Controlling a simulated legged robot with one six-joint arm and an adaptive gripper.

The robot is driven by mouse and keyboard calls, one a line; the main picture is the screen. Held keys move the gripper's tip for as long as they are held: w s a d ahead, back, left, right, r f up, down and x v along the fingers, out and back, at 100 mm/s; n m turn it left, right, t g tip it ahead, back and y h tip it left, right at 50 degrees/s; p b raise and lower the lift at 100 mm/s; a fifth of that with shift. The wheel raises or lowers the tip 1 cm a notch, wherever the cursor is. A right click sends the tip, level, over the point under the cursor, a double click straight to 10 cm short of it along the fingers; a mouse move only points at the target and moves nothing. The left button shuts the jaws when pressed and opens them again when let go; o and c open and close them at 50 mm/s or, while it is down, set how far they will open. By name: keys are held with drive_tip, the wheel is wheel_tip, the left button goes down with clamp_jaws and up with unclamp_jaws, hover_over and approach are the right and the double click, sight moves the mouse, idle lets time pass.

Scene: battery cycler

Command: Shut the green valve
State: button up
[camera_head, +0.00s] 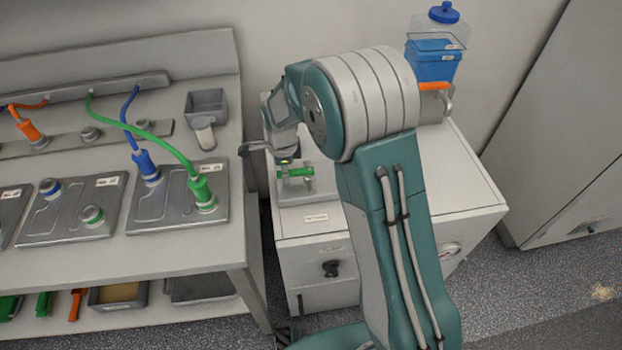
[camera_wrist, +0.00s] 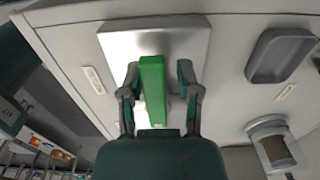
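The green valve (camera_head: 295,171) has a bar-shaped handle. It sits on a metal plate (camera_head: 310,188) at the near left of the white cabinet's top. In the wrist view the green handle (camera_wrist: 152,88) runs lengthwise between the two fingers of my gripper (camera_wrist: 158,72). The left finger is very close to the handle; I cannot tell if it touches. A gap shows between the handle and the right finger, so the gripper is open around the handle. In the head view my gripper (camera_head: 280,155) is just above the valve, and my arm hides part of the cabinet top.
A bench (camera_head: 225,252) with battery modules and green, blue and orange cables stands at the left. A blue container (camera_head: 434,62) and an orange handle (camera_head: 434,86) are behind my arm. The wrist view shows a grey tray (camera_wrist: 281,55) at the right.

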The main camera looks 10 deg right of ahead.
drive_tip(key=shift+r, duration=0.1)
drive_tip(key=shift+w+r, duration=0.2)
drive_tip(key=shift+r, duration=3.7)
